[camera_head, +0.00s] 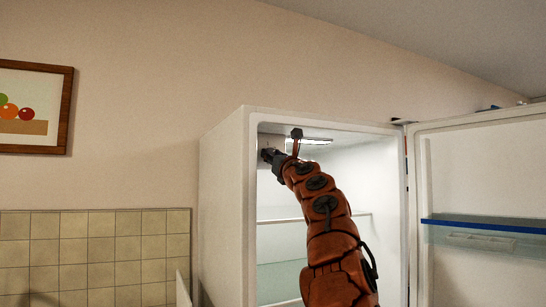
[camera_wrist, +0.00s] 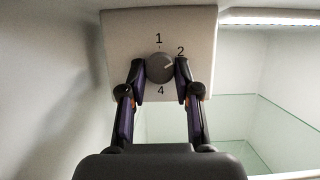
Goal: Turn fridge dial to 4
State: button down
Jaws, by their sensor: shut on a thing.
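The fridge dial (camera_wrist: 160,67) is a round grey knob on a pale panel (camera_wrist: 205,40) inside the fridge. In the wrist view, 1 shows above it, 2 at its upper right and 4 below; any other number is hidden behind my fingers. A light mark on the knob points right and slightly up, near the 2. My gripper (camera_wrist: 160,70) is shut on the dial, one finger on each side. In the head view my gripper (camera_head: 268,155) is at the upper left inside the open fridge (camera_head: 225,200); the dial is hidden there.
The fridge door (camera_head: 480,190) stands open to the right, with a blue-edged shelf (camera_head: 485,227). Glass shelves (camera_wrist: 280,140) lie below and right of the dial. A lit strip (camera_head: 310,141) is at the fridge ceiling. The fridge's left wall is close to my gripper.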

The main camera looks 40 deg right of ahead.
jog(key=shift+r+m+h, duration=0.1)
jog(key=shift+m+h, duration=0.3)
jog(key=shift+m, duration=0.2)
jog(key=m+g+h+p, duration=0.1)
jog(key=m+p, duration=0.1)
jog(key=m, duration=0.1)
jog(key=m+g+h+p, duration=0.1)
jog(key=m+p, duration=0.2)
jog(key=m, duration=0.1)
jog(key=m+g+h+p, duration=0.1)
jog(key=m+h+p, duration=0.1)
jog(key=m+p, duration=0.1)
jog(key=shift+w+a+r+m+g, duration=0.1)
jog(key=shift+a+r+m+g, duration=0.15)
jog(key=shift+a+m+g, duration=0.25)
jog(key=shift+d+f+m+p, duration=0.15)
jog(key=shift+m+p, duration=0.15)
jog(key=c, duration=0.8)
grip_release()
